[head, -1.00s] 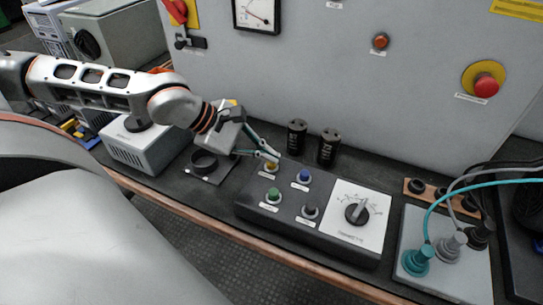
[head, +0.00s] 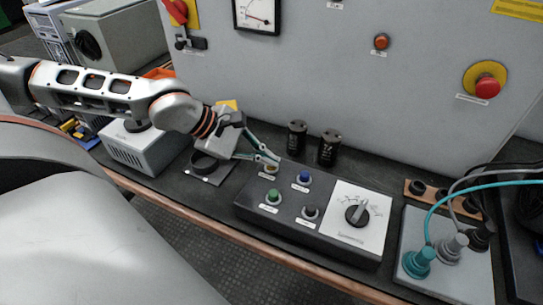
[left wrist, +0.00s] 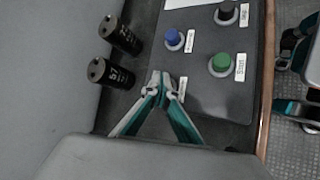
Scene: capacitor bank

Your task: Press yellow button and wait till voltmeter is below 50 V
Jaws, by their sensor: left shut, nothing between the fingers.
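The yellow button (head: 270,169) is on the dark control box (head: 238,203), at its back left. My left gripper (head: 271,159) is shut and empty, its fingertips right at the button and partly covering it. I cannot tell whether the button is pressed in. In the left wrist view the fingertips (left wrist: 163,80) hide the button. The voltmeter (head: 257,13) is on the grey cabinet, cut by the top edge. Its needle points to the lower right; the scale is too small to read. Teal and dark parts at the wrist view's right edge look like my right gripper (left wrist: 290,107).
A blue button (head: 304,177), green button (head: 273,196), black button (head: 310,212) and rotary dial (head: 357,210) share the box. Two black capacitors (head: 328,148) stand close behind it. A plate with plugs and cables (head: 446,255) lies at the right.

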